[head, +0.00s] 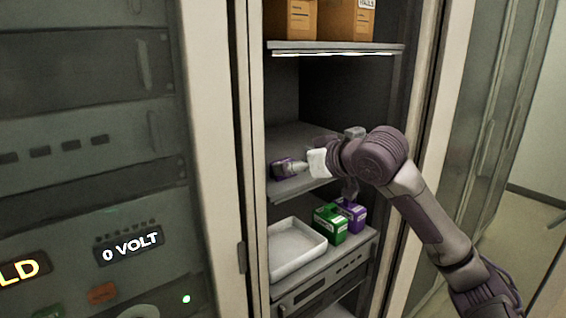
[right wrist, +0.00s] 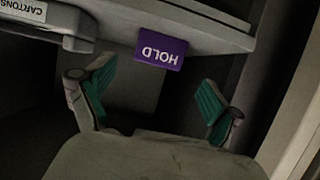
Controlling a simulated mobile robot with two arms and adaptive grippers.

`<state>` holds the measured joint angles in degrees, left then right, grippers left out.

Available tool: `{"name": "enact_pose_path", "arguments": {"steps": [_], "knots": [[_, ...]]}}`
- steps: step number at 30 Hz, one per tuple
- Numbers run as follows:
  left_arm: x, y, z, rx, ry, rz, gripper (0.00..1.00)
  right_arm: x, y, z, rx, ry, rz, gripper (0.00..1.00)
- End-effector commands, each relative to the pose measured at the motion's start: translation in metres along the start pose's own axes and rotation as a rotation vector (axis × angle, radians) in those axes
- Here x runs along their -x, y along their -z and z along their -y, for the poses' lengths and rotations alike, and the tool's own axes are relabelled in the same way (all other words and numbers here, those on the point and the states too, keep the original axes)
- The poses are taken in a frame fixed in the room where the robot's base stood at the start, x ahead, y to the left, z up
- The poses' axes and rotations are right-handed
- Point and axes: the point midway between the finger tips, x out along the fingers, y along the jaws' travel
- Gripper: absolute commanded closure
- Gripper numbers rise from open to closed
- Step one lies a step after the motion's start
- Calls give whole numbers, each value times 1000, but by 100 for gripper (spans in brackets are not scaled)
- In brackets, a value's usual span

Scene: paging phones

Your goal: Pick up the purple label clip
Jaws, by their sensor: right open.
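The purple label clip (right wrist: 162,50), marked "HOLD", sits at the edge of a grey shelf in the right wrist view, where it appears upside down. In the head view a small purple piece (head: 283,168) at the middle shelf's left front appears to be this clip. My right gripper (right wrist: 155,92) is open, its green-padded fingers spread apart with nothing between them. The clip lies ahead of the gap between them, apart from both pads. In the head view my right gripper (head: 300,167) reaches left beside the purple piece. My left gripper is not in view.
A white tray (head: 296,270), a green box (head: 329,224) and a purple box (head: 354,214) stand on the shelf below. Brown cartons (head: 345,20) stand on the top shelf. A "CARTONS" label (right wrist: 24,9) shows in the wrist view. Cabinet posts (head: 217,130) flank the opening.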

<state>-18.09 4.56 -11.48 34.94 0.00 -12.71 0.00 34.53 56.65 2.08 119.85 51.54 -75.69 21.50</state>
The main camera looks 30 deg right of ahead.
Motion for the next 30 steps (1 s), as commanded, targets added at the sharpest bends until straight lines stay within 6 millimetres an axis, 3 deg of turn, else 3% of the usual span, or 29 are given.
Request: {"name": "enact_pose_path", "arguments": {"steps": [5,9,15,22,30], "knots": [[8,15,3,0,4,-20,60,-12,1,-1,-1,1,2,8],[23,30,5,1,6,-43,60,-33,1,-2,-3,2,3,8],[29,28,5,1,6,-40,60,-55,-1,-3,0,1,1,8],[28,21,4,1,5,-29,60,-57,-3,-3,1,0,-1,8],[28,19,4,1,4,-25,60,-57,-2,-3,1,0,-1,52]]}}
